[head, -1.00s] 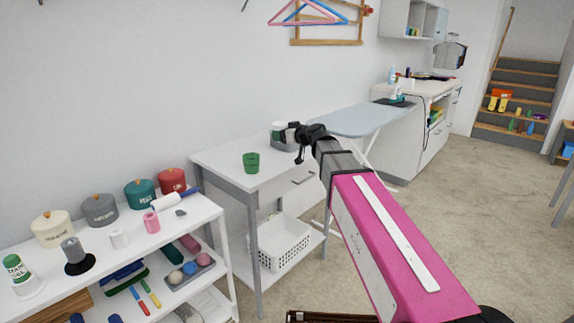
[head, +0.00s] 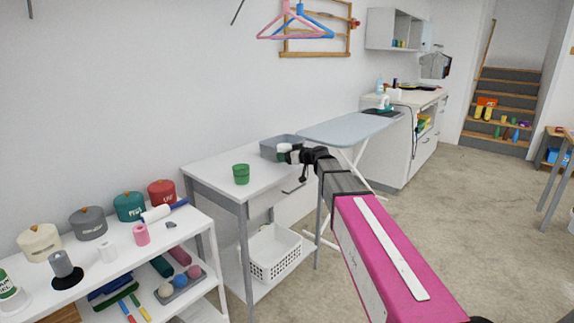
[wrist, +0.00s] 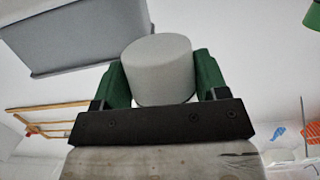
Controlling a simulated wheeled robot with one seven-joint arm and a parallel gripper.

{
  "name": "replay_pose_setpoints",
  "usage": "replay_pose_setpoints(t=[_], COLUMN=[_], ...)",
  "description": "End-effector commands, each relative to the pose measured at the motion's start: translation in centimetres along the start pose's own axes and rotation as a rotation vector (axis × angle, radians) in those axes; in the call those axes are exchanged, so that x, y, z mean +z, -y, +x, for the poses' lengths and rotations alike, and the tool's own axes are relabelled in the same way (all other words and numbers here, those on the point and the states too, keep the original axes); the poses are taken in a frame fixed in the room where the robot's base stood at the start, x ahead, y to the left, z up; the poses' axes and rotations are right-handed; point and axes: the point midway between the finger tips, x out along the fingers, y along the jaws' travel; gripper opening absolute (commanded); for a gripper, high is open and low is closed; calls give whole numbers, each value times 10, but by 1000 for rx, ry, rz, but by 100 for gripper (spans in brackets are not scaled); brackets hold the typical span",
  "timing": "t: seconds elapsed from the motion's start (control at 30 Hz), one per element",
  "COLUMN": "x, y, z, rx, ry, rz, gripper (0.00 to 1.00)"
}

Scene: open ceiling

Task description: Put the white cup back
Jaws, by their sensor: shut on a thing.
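My gripper (wrist: 152,85) is shut on the white cup (wrist: 158,68), which sits between its green finger pads in the wrist view. In the head view my gripper (head: 291,154) holds the white cup (head: 284,149) over the white table (head: 212,172), just in front of the grey bin (head: 270,152). I cannot tell whether the cup touches the table. The grey bin also shows close by at the upper left of the wrist view (wrist: 75,45).
A green cup (head: 241,174) stands on the table to the left of my gripper. An ironing board (head: 350,127) is beyond the table's right end. A white shelf (head: 120,262) with lidded pots is at the left. The table top between green cup and bin is clear.

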Motion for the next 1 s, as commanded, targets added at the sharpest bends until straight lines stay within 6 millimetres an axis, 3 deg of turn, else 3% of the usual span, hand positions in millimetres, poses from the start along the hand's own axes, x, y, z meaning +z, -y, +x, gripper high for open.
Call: replay_pose_setpoints(t=[0.37,0.73,0.77,0.8,0.83,1.0], x=[38,42,41,41,41,41], y=[0,0,0,0,0,0], z=[7,8,8,8,8,8], rx=[1,1,1,1,1,1], ry=[0,0,0,0,0,0], rz=[1,1,1,1,1,1], gripper=[37,37,73,86,92,92])
